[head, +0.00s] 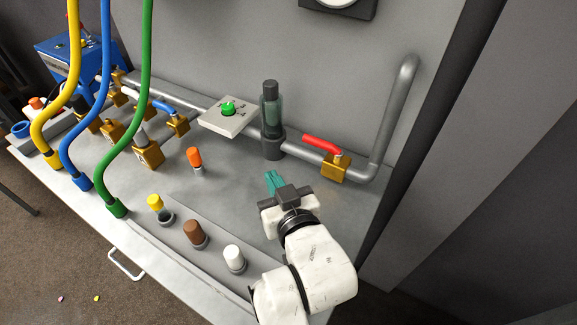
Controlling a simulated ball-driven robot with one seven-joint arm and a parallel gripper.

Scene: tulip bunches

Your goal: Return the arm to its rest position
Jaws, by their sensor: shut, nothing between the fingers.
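My arm comes in from the lower right in the head view, with worn white links that are mine. My gripper (274,182) is at its end, with teal fingers close together. It is shut and empty. It is over the right part of the grey bench (235,195), in front of a dark green bottle (270,108) in a dark holder, and apart from it.
A red-handled brass valve (334,165) sits on a grey pipe (378,140) at right. A white plate with a green knob (228,112) is behind. Capped pegs, brown (194,233) and white (234,258), stand in front. Yellow, blue and green hoses (130,150) rise at left.

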